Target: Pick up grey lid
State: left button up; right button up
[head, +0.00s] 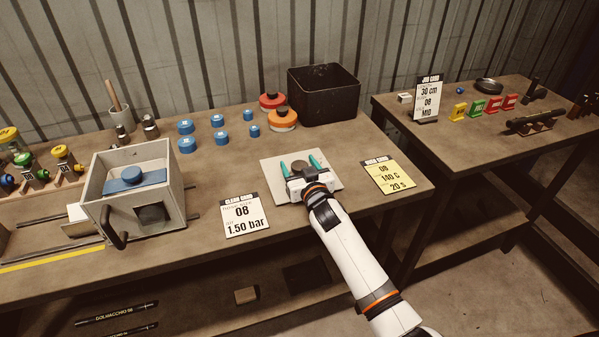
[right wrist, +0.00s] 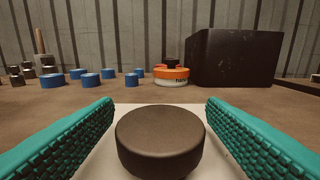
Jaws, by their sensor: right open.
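The grey lid is a dark grey-brown round disc (head: 299,167) lying on a pale square mat (head: 328,183) on the workbench. It also shows large in the right wrist view (right wrist: 160,142), centred between two green ridged finger pads. My right gripper (head: 300,164) is open, with one finger on each side of the disc. A gap shows between the disc and each finger in the wrist view, so neither seems to touch it. My left gripper is not in view.
Several blue caps (head: 187,145) stand left of the mat, with orange and red discs (head: 283,120) and a black bin (head: 324,95) behind. A white card (head: 243,215) and a yellow card (head: 388,177) flank the mat. A grey box machine (head: 180,207) stands at left.

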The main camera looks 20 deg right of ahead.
jog(key=shift+r, duration=0.1)
jog(key=c, duration=1.2)
